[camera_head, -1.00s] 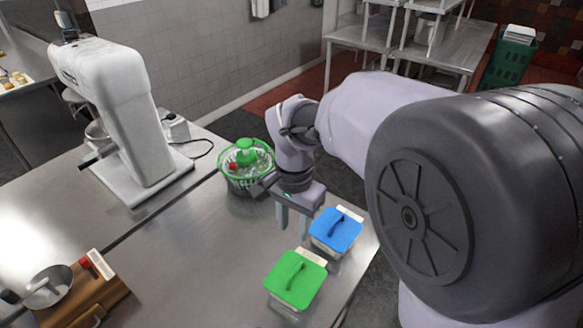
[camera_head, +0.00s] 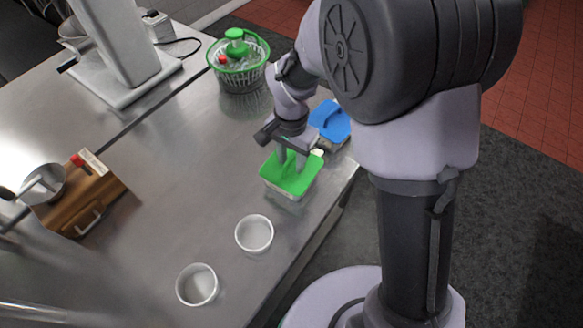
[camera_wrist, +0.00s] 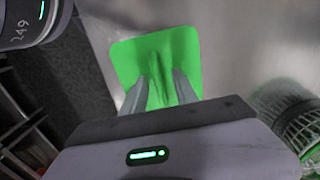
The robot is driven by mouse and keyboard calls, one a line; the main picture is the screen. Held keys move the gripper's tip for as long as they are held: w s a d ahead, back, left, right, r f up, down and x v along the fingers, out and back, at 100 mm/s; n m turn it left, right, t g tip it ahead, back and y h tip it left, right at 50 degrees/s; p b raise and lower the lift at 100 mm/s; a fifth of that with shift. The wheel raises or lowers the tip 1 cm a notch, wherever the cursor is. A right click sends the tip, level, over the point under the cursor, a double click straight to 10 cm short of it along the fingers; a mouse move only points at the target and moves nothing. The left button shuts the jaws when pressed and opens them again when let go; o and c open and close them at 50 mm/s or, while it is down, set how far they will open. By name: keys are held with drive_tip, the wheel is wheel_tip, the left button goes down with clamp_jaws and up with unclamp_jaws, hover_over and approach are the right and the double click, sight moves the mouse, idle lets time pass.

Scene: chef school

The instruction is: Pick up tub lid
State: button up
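A tub with a green lid (camera_head: 279,182) stands near the table's right edge; the lid has a raised handle along its middle. The lid also shows in the wrist view (camera_wrist: 127,58), with its handle (camera_wrist: 155,75) between my fingers. A second tub with a blue lid (camera_head: 331,118) stands just behind, partly hidden by my arm. My gripper (camera_head: 291,162) points down over the green lid. In the wrist view my gripper (camera_wrist: 158,84) is open, one finger on each side of the handle, with gaps visible. Whether the fingertips touch the lid I cannot tell.
A green basket-like spinner (camera_head: 238,76) stands behind my gripper. The middle table is clear.

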clamp_jaws()
drive_tip(key=shift+r, duration=0.1)
